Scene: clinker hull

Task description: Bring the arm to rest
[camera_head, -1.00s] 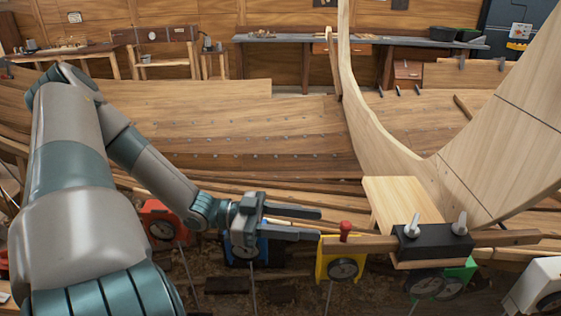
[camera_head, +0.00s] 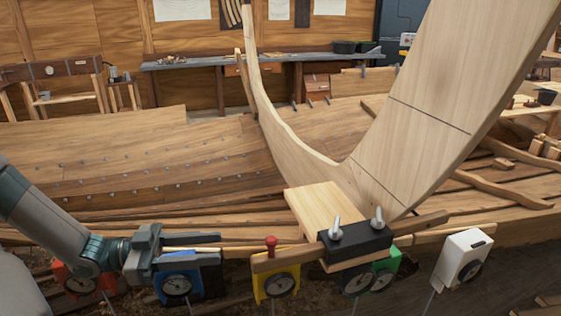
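My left gripper (camera_head: 205,248) is at the lower left, on the arm that comes in from the left edge. Its two dark fingers point right and stand apart, with a gap between them and nothing clearly held. It overlaps the blue dial gauge (camera_head: 178,286) in the picture; whether they touch I cannot tell. The lower finger ends left of the yellow dial gauge (camera_head: 276,286), which has a red knob (camera_head: 271,243) above it. My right gripper is not in view.
A wooden bar with a black clamp block (camera_head: 355,246) and two light levers lies right of the gripper. Red (camera_head: 82,283), green (camera_head: 385,272) and white (camera_head: 462,258) gauges stand along the front. The planked hull (camera_head: 170,160) and tall curved timber (camera_head: 440,110) rise behind.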

